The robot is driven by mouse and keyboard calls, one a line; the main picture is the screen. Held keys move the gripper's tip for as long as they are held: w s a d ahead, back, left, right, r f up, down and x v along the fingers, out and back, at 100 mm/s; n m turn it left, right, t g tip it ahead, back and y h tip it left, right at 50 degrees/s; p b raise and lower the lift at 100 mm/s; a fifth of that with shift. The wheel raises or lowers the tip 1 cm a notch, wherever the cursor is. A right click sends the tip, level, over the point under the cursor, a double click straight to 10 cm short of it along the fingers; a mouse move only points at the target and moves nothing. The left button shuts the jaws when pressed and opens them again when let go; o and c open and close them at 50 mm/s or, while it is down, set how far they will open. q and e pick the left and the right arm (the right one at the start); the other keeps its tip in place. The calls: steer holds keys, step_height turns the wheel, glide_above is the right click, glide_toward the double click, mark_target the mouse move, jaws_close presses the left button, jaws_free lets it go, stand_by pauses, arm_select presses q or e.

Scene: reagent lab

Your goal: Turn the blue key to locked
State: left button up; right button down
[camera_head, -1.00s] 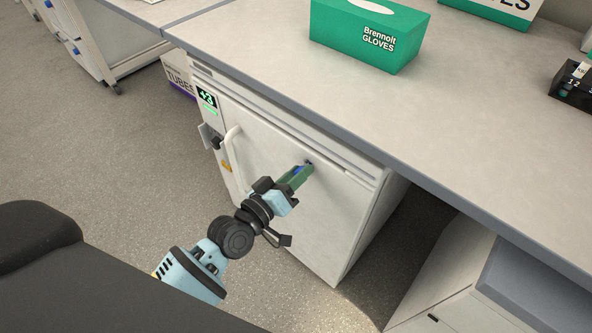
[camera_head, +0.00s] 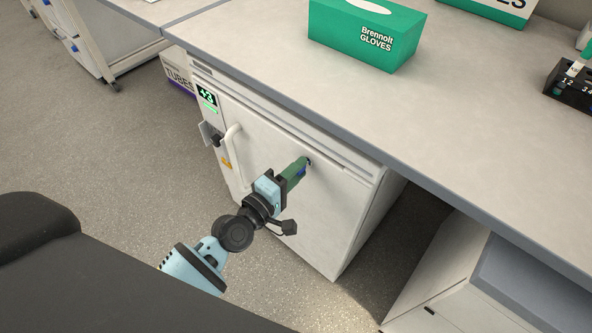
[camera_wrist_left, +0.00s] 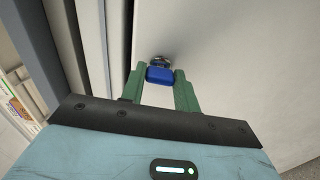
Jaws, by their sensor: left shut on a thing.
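The blue key (camera_wrist_left: 159,75) sits in a round metal lock on the white fridge door (camera_head: 318,215). In the left wrist view its blue head lies between the green fingers of my left gripper (camera_wrist_left: 160,82), which is shut on it. In the head view the left gripper (camera_head: 297,171) reaches the lock near the door's upper right, and only a little blue shows beside the fingers. The key's shaft and any lock markings are hidden or too small to read. My right gripper is not in view.
The door has a white handle (camera_head: 233,155) and a small green-lit display (camera_head: 207,96) at its left. The grey bench top (camera_head: 270,60) overhangs above and carries a green glove box (camera_head: 362,32) and a black rack (camera_head: 572,86). A drawer unit (camera_head: 450,285) stands at right.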

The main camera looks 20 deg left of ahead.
arm_select(q)
steer(key=shift+n, duration=0.4)
steer(key=o, duration=1)
steer(key=shift+s, duration=0.1)
steer(key=v, duration=0.7)
steer(key=shift+s+a, duration=0.15)
steer(key=shift+s, duration=0.15)
